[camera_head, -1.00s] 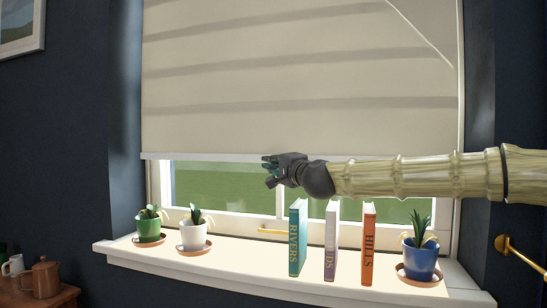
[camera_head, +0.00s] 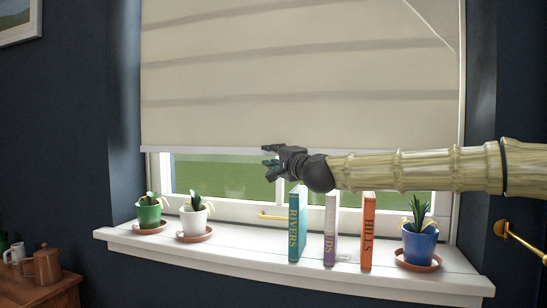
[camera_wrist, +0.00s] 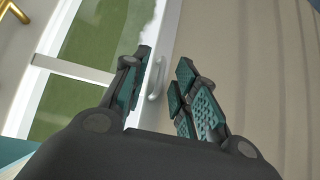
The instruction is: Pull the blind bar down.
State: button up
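The beige blind (camera_head: 300,80) covers most of the window, and its pale bottom bar (camera_head: 200,150) hangs well above the sill. In the wrist view the bar is a white strip (camera_wrist: 167,38) between the glass and the blind fabric (camera_wrist: 260,70), with a small white handle (camera_wrist: 155,80) on it. My gripper (camera_head: 268,160) is at the bar's height near its middle, hiding part of it. In the wrist view my gripper (camera_wrist: 163,60) is open, its two fingers apart on either side of the bar and handle. I cannot tell whether they touch.
The sill (camera_head: 340,278) holds books (camera_head: 297,225), (camera_head: 330,228) and (camera_head: 368,232) upright below my arm. A blue pot (camera_head: 420,245) stands at right, green (camera_head: 149,213) and white pots (camera_head: 194,221) at left. A brass window handle (camera_head: 276,217) sits below my gripper.

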jog(key=v, duration=1.2)
jog(key=shift+d+r, duration=0.1)
jog(key=shift+w+a+r+p, duration=0.15)
jog(key=shift+a+p, duration=0.2)
jog(key=shift+p, duration=0.5)
jog(key=a+m+h+p, duration=0.1)
jog(key=h+p, duration=0.1)
jog(key=p, duration=0.5)
jog(key=a+m+t+h+p, duration=0.1)
jog(key=a+m+h+p, duration=0.1)
jog(key=p, duration=0.5)
jog(key=a+m+t+h+p, duration=0.1)
jog(key=a+m+h+p, duration=0.1)
jog(key=p, duration=0.5)
jog(key=shift+w+h, duration=0.15)
jog(key=shift+h, duration=0.45)
jog(key=shift+w, duration=0.1)
jog(key=w+p, duration=0.2)
jog(key=w, duration=0.8)
jog(key=shift+w+a+r+p, duration=0.25)
jog(key=shift+a+r+p, duration=0.1)
jog(key=shift+a+r, duration=0.15)
